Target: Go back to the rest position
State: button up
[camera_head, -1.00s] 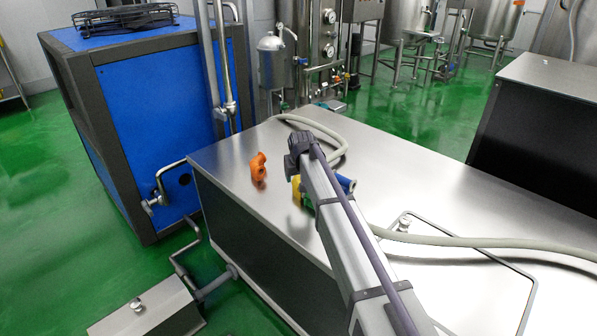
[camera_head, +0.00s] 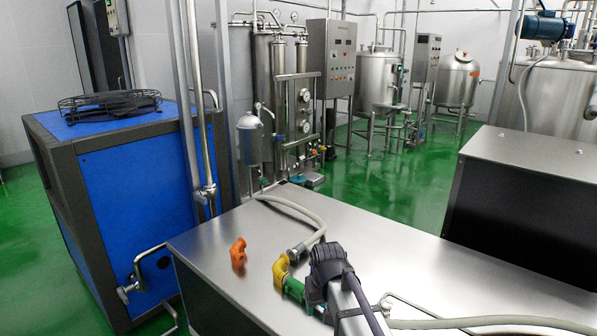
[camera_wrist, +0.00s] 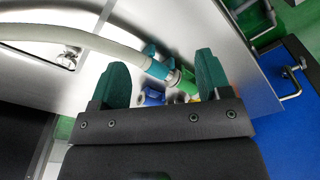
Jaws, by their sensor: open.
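My gripper (camera_wrist: 162,80) is open, its two dark green fingers spread with nothing clasped between them. In the head view the dark end of my arm (camera_head: 328,262) is over the steel table (camera_head: 400,265), and my fingertips are hidden. An orange fitting (camera_head: 238,253) stands on the table to the left. A yellow elbow (camera_head: 281,269) and a green piece (camera_head: 294,289) lie close by, partly behind my arm. In the wrist view a hose with a teal coupling (camera_wrist: 155,66), a green piece (camera_wrist: 187,84) and a blue piece (camera_wrist: 152,98) show beyond the fingers.
A grey hose (camera_head: 315,218) curves over the table's far corner, and another hose (camera_head: 480,322) runs along the front right. A blue cabinet (camera_head: 140,205) stands left of the table. A dark box with a steel top (camera_head: 530,155) stands to the right. The table's middle right is clear.

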jog(key=s+d+r+m+g+p, duration=0.1)
jog(key=s+d+r+p, duration=0.3)
jog(key=s+d, duration=0.7)
jog(key=shift+s+r+m+p, duration=0.35)
jog(key=shift+s+r+m, duration=0.35)
jog(key=shift+s+r, duration=0.95)
